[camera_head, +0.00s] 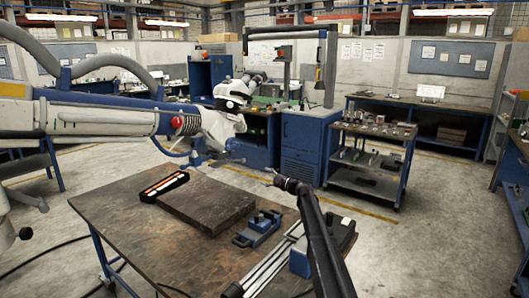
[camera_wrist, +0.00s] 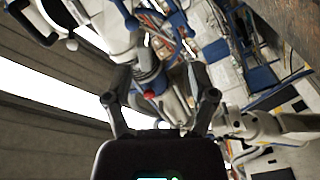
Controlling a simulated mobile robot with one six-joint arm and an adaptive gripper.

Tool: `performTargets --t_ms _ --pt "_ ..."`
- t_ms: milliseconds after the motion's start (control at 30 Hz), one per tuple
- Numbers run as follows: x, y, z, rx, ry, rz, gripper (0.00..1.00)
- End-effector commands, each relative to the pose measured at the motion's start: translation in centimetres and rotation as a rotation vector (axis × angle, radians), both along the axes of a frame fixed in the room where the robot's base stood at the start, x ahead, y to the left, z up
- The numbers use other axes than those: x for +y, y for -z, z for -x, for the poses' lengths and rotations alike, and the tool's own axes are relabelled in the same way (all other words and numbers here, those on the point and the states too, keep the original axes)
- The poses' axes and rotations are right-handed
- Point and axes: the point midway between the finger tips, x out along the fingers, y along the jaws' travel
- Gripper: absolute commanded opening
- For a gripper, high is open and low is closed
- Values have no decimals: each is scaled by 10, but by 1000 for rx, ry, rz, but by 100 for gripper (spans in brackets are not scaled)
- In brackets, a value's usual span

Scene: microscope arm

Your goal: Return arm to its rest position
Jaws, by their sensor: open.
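The white and blue microscope arm (camera_head: 110,112) reaches in from the left in the head view, roughly level above the workbench. It has a red knob (camera_head: 177,122) and a white microscope head (camera_head: 233,90) at its right end. My gripper (camera_head: 269,179) is at the end of my dark arm, over the bench's right side, apart from the microscope arm. In the wrist view my gripper (camera_wrist: 160,78) has its fingers spread with nothing held. The microscope arm's red knob (camera_wrist: 150,94) shows between the fingers in the background.
The workbench (camera_head: 150,245) holds a dark slab (camera_head: 208,203), a black tray with light rods (camera_head: 163,187), a blue vise (camera_head: 260,228) and metal profiles (camera_head: 270,270). A tool cart (camera_head: 368,185) stands behind at right. Open floor (camera_head: 430,215) lies right of the bench.

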Motion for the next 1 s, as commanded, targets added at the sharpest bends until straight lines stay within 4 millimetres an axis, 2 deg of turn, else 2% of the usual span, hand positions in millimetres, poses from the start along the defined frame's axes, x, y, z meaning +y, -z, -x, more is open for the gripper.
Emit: performTargets --t_ms 367,667,867,1000 --pt "-32 -16 14 -8 235 -101 73" --pt "-93 -19 43 58 589 -233 73" --pt "-136 -6 75 157 820 -297 73" --pt "-164 11 103 252 974 -331 73"
